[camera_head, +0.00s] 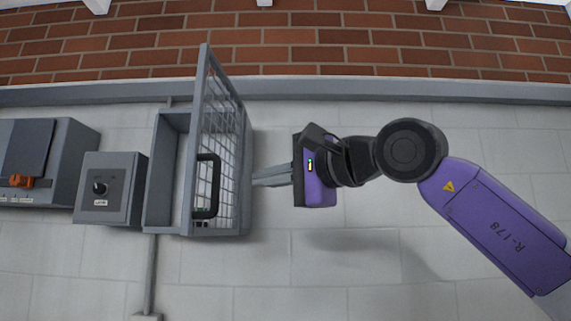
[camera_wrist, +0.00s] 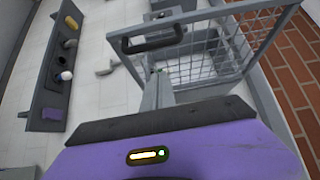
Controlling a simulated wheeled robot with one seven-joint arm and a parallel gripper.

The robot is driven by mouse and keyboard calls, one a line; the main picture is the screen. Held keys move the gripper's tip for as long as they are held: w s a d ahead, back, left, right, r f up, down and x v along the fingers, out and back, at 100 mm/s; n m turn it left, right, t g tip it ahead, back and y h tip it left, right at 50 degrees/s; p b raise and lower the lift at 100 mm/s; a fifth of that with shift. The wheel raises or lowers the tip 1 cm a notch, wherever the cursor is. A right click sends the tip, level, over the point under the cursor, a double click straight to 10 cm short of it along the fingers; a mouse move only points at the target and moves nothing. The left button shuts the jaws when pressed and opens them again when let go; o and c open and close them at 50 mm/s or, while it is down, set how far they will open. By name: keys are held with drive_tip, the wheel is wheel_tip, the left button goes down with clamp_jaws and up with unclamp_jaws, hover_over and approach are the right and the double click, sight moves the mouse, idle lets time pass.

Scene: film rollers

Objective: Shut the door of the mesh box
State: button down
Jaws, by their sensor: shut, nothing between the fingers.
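The grey mesh box (camera_head: 167,190) is fixed to the pale tiled wall, left of centre in the head view. Its mesh door (camera_head: 203,95) stands open, swung out from the box, with the open front showing to its left. A black handle (camera_head: 207,187) is on the door. In the wrist view the door (camera_wrist: 232,20) and handle (camera_wrist: 152,36) are at the top, beyond the fingers. My gripper (camera_head: 256,178) is shut and empty, to the right of the door; its fingers (camera_wrist: 158,80) point towards the box. I cannot tell whether the fingertips touch the door or box.
A grey control box with a black knob (camera_head: 118,187) is just left of the mesh box. Another grey unit with an orange part (camera_head: 35,165) is farther left. A red brick band (camera_head: 290,38) runs along the top.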

drive_tip(key=shift+w+a+p, duration=0.25)
drive_tip(key=shift+a+p, duration=0.05)
drive_tip(key=shift+a, duration=0.65)
drive_tip(key=shift+w+a+p, duration=0.2)
drive_tip(key=shift+a+p, duration=0.15)
drive_tip(key=shift+a, duration=0.6)
drive_tip(key=shift+w+a+p, duration=0.25)
drive_tip(key=shift+a+p, duration=0.05)
drive_tip(key=shift+a, duration=0.65)
